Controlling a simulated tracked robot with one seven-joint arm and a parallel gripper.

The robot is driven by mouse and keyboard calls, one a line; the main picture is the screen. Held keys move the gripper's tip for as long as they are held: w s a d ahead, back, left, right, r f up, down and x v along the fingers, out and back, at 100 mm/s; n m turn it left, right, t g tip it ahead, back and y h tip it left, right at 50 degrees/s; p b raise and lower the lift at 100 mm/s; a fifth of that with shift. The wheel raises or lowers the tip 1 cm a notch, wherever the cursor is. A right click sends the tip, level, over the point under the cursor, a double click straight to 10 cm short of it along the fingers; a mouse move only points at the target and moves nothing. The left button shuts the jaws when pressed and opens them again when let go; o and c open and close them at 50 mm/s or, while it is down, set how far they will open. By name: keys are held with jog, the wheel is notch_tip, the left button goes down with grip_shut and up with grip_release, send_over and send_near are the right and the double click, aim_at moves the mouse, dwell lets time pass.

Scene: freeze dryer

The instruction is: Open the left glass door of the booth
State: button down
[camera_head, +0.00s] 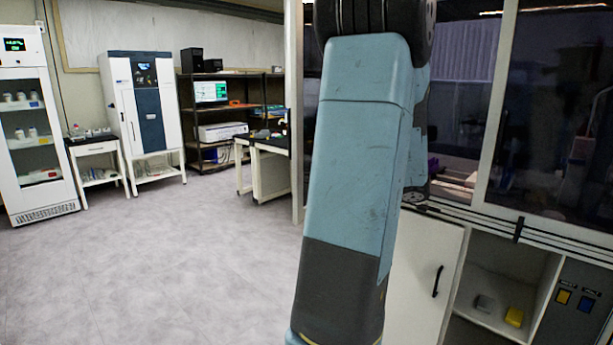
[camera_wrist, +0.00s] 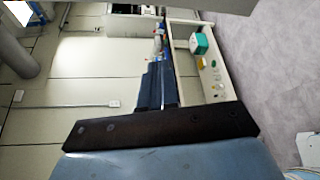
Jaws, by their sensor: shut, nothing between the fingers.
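The booth's glass front fills the right of the head view. Its left glass door (camera_head: 462,75) is partly hidden behind my arm, and a white upright frame separates it from the right glass pane (camera_head: 560,110). I see no clear gap in the glass front, but my arm hides much of the left side. My gripper (camera_wrist: 160,64) shows in the wrist view as two dark fingers lying close together, shut and empty. They point away from the booth glass, toward a wall and a bench. My gripper does not show in the head view.
Below the glass is a white cabinet door (camera_head: 425,270) with a black handle and an open shelf (camera_head: 485,320) with small boxes. A dark-topped bench (camera_head: 268,145), a rack, a freeze dryer (camera_head: 145,110) and a glass-front fridge (camera_head: 35,130) stand farther back. The left floor is clear.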

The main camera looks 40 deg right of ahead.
aim_at(302, 173)
jog(key=s+d+m+t+h, duration=0.2)
jog(key=s+d+m+t, duration=0.1)
jog(key=d+m, duration=0.3)
jog(key=shift+n, duration=0.3)
jog(key=x, duration=0.8)
jog(key=d+x, duration=0.1)
jog(key=x, duration=0.4)
jog(key=shift+w+d+f, duration=0.1)
jog(key=shift+w+f, duration=0.2)
jog(key=shift+f, duration=0.05)
